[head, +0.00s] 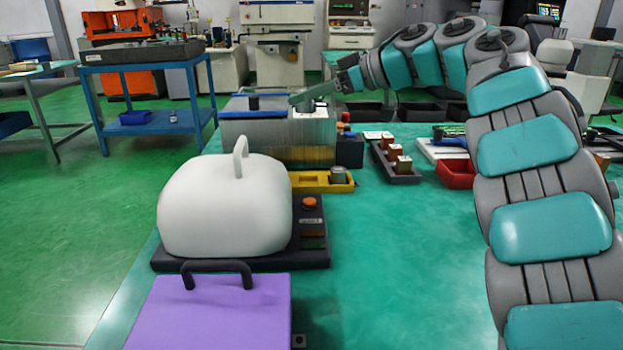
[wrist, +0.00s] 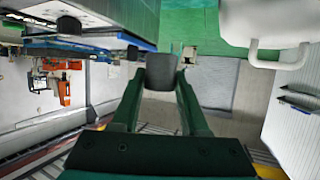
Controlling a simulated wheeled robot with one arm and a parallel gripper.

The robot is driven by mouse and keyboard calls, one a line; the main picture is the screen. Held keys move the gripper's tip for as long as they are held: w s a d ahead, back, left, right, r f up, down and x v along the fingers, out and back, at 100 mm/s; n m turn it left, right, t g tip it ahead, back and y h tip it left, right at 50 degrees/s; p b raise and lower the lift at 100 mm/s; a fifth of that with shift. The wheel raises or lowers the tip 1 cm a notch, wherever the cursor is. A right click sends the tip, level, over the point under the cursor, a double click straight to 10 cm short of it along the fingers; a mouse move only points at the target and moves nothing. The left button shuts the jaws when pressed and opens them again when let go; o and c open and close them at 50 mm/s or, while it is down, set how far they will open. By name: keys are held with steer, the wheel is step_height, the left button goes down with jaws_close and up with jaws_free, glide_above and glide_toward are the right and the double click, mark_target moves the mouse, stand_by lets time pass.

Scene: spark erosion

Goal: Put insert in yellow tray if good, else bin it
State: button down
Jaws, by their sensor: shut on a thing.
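My gripper (head: 292,99) is at the far end of my arm, over the grey metal tank (head: 275,140) at the back of the bench. In the wrist view my gripper (wrist: 162,75) has its two green fingers closed on a dark grey rounded piece (wrist: 161,70). I cannot tell whether it is the insert, nor its condition. The yellow tray (head: 306,183) lies in front of the tank, with a metallic cylinder (head: 338,174) at its right end. A red bin (head: 455,174) stands to the right, partly behind my arm.
A white domed cover with a handle (head: 225,210) stands on a black base at the front left, behind a purple box (head: 210,312). A black rack (head: 395,170) holds several small blocks. The green bench top (head: 390,250) is clear in the middle.

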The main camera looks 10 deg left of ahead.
steer(key=shift+w, duration=0.3)
steer(key=shift+w+f, duration=0.2)
steer(key=shift+s+f, duration=0.1)
steer(key=shift+s, duration=0.1)
steer(key=shift+f, duration=0.75)
steer(key=shift+d+f+b, duration=0.1)
steer(key=shift+f+b, duration=1.8)
steer(key=shift+f, duration=0.55)
